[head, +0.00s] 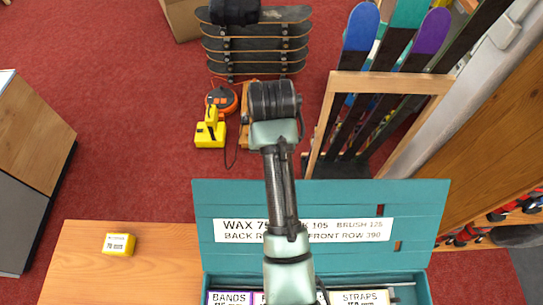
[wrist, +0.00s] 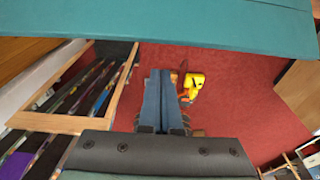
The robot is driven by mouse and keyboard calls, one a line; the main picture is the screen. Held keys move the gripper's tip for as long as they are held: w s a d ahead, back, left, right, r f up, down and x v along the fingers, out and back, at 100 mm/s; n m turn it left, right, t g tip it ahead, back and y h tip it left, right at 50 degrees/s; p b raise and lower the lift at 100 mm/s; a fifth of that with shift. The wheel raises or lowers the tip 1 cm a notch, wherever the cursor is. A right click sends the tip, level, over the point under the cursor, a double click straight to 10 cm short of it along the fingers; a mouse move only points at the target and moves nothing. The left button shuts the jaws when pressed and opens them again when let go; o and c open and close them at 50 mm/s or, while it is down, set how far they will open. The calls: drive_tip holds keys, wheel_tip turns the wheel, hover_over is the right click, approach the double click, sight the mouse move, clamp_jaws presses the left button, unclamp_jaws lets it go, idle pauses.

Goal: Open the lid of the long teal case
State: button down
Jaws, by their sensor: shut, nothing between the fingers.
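The long teal case (head: 423,290) is at the bottom of the head view, cut off by the frame edge. Inside, compartments labelled BANDS and STRAPS are visible. My arm crosses in front of the lid and hides its middle. A broad teal panel, seemingly the lid, spans the top of the wrist view (wrist: 200,22). My gripper (wrist: 160,73) is shut and empty, below that panel in the picture; I cannot make it out in the head view.
A small yellow box (head: 119,244) sits on the wooden bench (head: 75,270) left of the case. A wooden rack of skis (head: 330,125) stands beyond the lid. A yellow tool (head: 209,133) and a skateboard stack (head: 256,45) are on the red floor. Wooden shelving borders the right.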

drive_tip(key=s+f+p, duration=0.1)
drive_tip(key=f+p, duration=0.1)
drive_tip(key=s+f+p, duration=0.1)
drive_tip(key=f, duration=0.1)
drive_tip(key=shift+s+p, duration=0.3)
idle(0.5)
